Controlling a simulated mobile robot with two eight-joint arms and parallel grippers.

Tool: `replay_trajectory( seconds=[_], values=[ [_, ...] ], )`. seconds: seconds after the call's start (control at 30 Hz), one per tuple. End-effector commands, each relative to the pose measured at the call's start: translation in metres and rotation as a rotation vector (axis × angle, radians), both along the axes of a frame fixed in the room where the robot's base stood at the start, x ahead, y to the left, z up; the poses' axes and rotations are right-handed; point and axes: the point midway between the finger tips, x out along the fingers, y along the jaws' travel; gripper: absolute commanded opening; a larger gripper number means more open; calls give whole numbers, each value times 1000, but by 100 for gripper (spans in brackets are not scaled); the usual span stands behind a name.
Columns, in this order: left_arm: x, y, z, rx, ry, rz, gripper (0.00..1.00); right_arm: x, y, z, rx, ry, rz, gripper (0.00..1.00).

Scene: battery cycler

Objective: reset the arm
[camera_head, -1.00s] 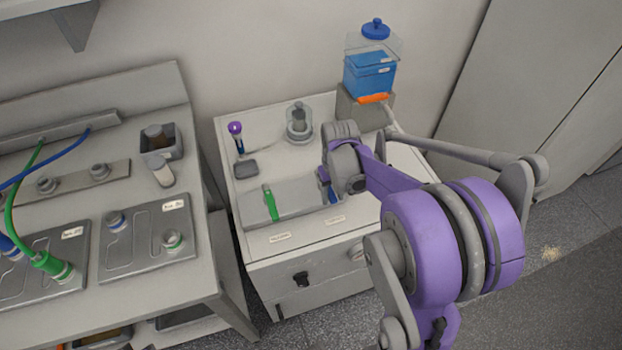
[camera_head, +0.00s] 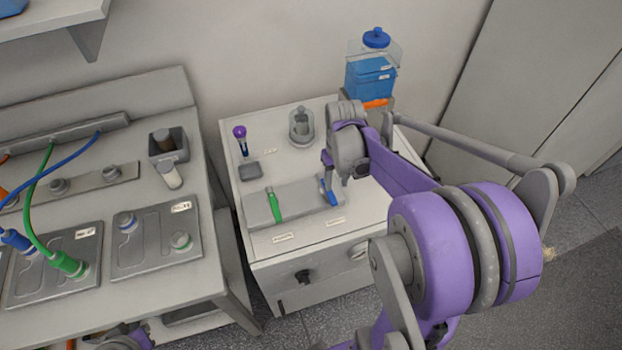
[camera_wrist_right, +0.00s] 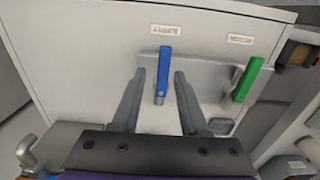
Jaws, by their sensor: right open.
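My right gripper (camera_wrist_right: 159,73) is open and empty. Its two fingers point toward a blue-handled tool (camera_wrist_right: 163,70), which shows between them in the right wrist view. In the head view my right wrist (camera_head: 347,148) hangs over the right part of the cart top, its fingers mostly hidden. The blue-handled tool (camera_head: 328,192) lies on a grey holder (camera_head: 297,202) just below it. A green-handled tool (camera_head: 273,205) lies on the same holder at the left, and also shows in the wrist view (camera_wrist_right: 246,80).
A purple-topped tool (camera_head: 240,134) and a glass jar (camera_head: 301,125) stand at the cart's back. A blue container (camera_head: 370,78) stands behind my wrist. At the left is a bench (camera_head: 200,270) with plates, cables and a small bin (camera_head: 167,143).

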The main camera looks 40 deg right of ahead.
Motion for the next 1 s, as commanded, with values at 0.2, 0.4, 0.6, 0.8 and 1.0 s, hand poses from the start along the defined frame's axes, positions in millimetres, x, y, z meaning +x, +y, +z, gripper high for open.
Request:
replay_trajectory(
  seconds=[0.2,0.4,0.6,0.8,1.0],
  values=[
    [0,0,-1,0,0,0,0,0,0,0,0,0,0,44],
    [0,0,0,0,0,0,0,-2,17,6,-14,-29,25,44],
    [0,0,0,0,0,0,0,-18,80,25,-62,-163,116,44],
    [0,0,-1,0,0,0,0,-45,140,34,-87,-336,216,44],
    [0,0,0,0,0,0,0,-66,175,32,-83,-464,282,44]
  ],
)
